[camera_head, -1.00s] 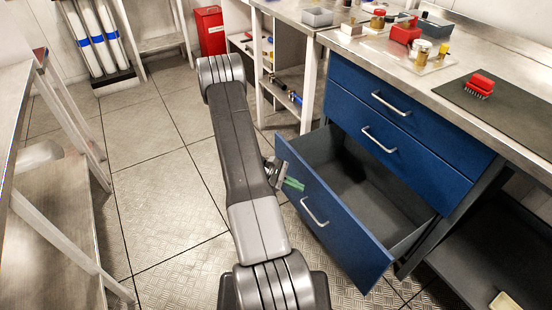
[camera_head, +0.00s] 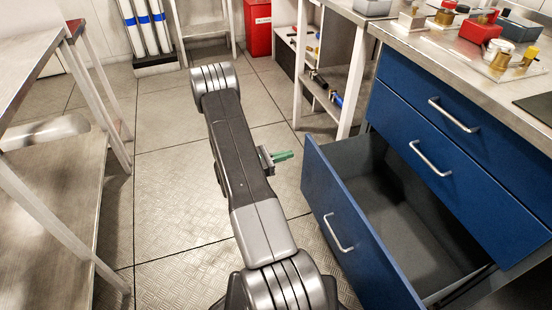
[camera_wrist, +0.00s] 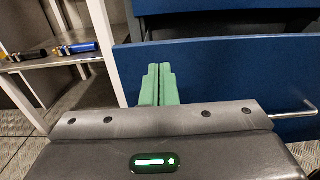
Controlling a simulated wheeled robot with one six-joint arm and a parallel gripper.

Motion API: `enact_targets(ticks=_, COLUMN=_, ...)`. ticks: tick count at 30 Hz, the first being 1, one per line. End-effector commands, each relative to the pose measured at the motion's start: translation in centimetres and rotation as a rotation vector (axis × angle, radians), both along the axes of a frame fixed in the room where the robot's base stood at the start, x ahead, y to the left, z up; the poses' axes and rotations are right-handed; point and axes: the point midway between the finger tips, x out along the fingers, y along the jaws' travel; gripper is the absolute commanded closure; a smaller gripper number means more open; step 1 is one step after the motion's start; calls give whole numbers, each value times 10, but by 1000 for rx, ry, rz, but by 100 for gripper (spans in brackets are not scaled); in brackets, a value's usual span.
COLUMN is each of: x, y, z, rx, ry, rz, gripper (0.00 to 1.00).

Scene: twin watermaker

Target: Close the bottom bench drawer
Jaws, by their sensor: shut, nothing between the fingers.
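The bottom bench drawer (camera_head: 345,238) is blue with a silver bar handle (camera_head: 338,233). It is pulled far out, and its grey inside (camera_head: 405,225) looks empty. My gripper (camera_head: 284,156) has green fingers, pressed together with nothing between them. In the head view it is left of the drawer front, apart from it, near the front's far end. In the wrist view the green fingers (camera_wrist: 158,85) point at the blue drawer front (camera_wrist: 220,70), with the handle (camera_wrist: 295,112) to their right. I cannot tell the exact gap there.
Two shut blue drawers (camera_head: 440,110) are above the open one. The bench top (camera_head: 420,50) carries jars and red items. A shelf unit (camera_head: 335,75) with tools stands beyond the drawer. A table (camera_head: 50,180) stands at left. The floor (camera_head: 165,215) between is clear.

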Motion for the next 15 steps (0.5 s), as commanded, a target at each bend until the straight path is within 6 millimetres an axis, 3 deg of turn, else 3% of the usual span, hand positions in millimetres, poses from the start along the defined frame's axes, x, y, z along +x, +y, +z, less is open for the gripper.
enact_targets(ticks=6, x=15, y=-40, z=-1, rx=1, ry=-1, rz=-4, gripper=100)
enact_targets(ticks=15, x=29, y=-71, z=-1, rx=2, ry=0, rz=-2, gripper=100)
